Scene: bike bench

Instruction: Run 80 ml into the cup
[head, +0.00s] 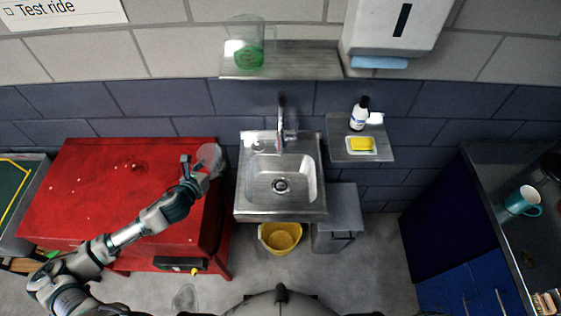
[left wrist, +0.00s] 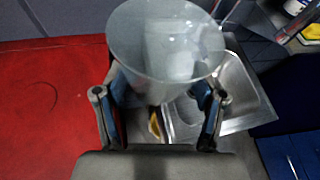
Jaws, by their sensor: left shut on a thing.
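My left gripper (head: 197,170) is shut on a clear cup (head: 211,156), held near the right edge of the red bench top, left of the sink. In the left wrist view the cup (left wrist: 165,45) stands between the two fingers of the gripper (left wrist: 160,100), its wide round rim showing; I cannot make out any water in it. The steel sink (head: 245,205) has a tap (head: 282,115) at its back wall, with the spout over the basin. No stream of water shows. My right gripper is not in view.
A shelf (head: 300,62) above the sink bears a clear tumbler with green in it (head: 247,55). A side shelf (head: 376,135) holds a bottle (head: 359,113) and a yellow sponge (head: 360,144). A yellow bucket (head: 270,246) stands below. A teal mug (head: 522,200) is far right.

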